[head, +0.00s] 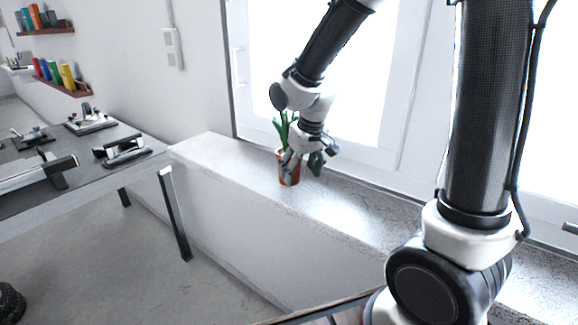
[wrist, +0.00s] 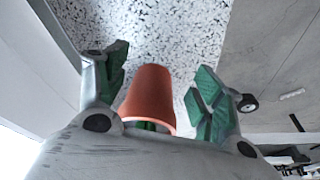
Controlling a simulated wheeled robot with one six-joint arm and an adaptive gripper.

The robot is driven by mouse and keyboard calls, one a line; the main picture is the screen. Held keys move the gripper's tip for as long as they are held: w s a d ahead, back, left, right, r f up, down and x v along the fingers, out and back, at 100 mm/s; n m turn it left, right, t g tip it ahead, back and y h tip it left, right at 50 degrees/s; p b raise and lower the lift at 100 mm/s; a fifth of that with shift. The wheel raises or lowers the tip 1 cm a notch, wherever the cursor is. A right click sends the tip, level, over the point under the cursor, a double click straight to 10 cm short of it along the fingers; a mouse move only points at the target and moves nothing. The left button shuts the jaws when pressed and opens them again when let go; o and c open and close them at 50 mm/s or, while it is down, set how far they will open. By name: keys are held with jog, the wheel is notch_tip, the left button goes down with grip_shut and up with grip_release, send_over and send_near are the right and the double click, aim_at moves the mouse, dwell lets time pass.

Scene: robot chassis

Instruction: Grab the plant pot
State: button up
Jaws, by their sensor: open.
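The plant pot (head: 290,172) is reddish-brown with green leaves (head: 283,127) and stands upright on the white speckled window sill. In the wrist view the pot (wrist: 150,92) shows as an orange cone shape between the fingers, with a little green at its rim. My gripper (head: 303,165) is at the pot in the head view and hides part of it and of the plant. In the wrist view my gripper (wrist: 160,85) is open, one green-padded finger on each side of the pot. A gap shows between the pot and each finger.
The sill (head: 215,146) runs along the window and is clear on both sides of the pot. The window frame (head: 408,80) rises close behind. A dark table (head: 90,165) with several metal devices stands at the left. Shelves (head: 62,88) with coloured items hang beyond.

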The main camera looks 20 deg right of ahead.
jog(key=shift+w+a, duration=0.15)
jog(key=shift+w, duration=0.5)
jog(key=w, duration=0.3)
jog(key=w+a, duration=0.1)
jog(key=shift+w+f, duration=0.15)
jog(key=shift+f, duration=0.45)
jog(key=c, duration=1)
jog(key=shift+o, duration=0.2)
